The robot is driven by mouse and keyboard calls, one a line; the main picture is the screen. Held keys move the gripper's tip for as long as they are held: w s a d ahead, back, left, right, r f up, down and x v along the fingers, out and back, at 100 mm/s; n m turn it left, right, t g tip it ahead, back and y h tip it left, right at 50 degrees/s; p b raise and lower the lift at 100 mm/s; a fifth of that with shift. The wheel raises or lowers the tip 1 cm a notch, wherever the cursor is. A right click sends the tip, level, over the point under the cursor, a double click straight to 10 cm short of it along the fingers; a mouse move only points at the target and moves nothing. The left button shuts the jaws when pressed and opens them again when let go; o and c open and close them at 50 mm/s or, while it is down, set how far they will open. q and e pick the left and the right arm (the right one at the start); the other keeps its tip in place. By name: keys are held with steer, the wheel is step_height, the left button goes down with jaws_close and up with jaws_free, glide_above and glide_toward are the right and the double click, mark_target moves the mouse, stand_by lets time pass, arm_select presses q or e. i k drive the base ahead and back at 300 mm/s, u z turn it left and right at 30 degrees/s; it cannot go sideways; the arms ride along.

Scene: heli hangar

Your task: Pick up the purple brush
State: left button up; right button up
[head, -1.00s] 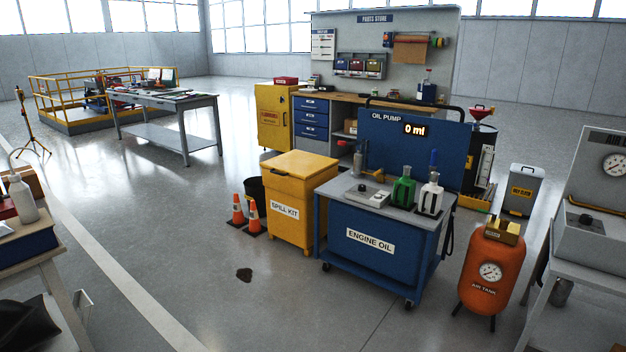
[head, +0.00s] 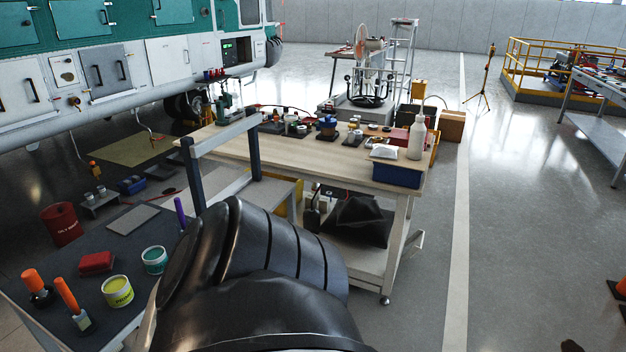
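A thin upright purple handle (head: 180,212), which looks like the purple brush, stands at the right side of the dark-topped table (head: 50,275) at the lower left. Its lower end is hidden or too small to make out beside my black arm. That arm fills the bottom middle of the view and covers the right part of the table. Neither gripper shows in the view.
The dark table also holds a yellow tin (head: 117,291), a green tin (head: 154,260), a red block (head: 96,263) and orange-topped items (head: 68,296). A wooden workbench (head: 280,150) stands beyond. Open floor (head: 505,230) lies right.

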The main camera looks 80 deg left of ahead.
mark_target(179, 207)
steer(key=u, duration=1.8)
steer(key=i, duration=1.55)
steer(key=u, duration=2.55)
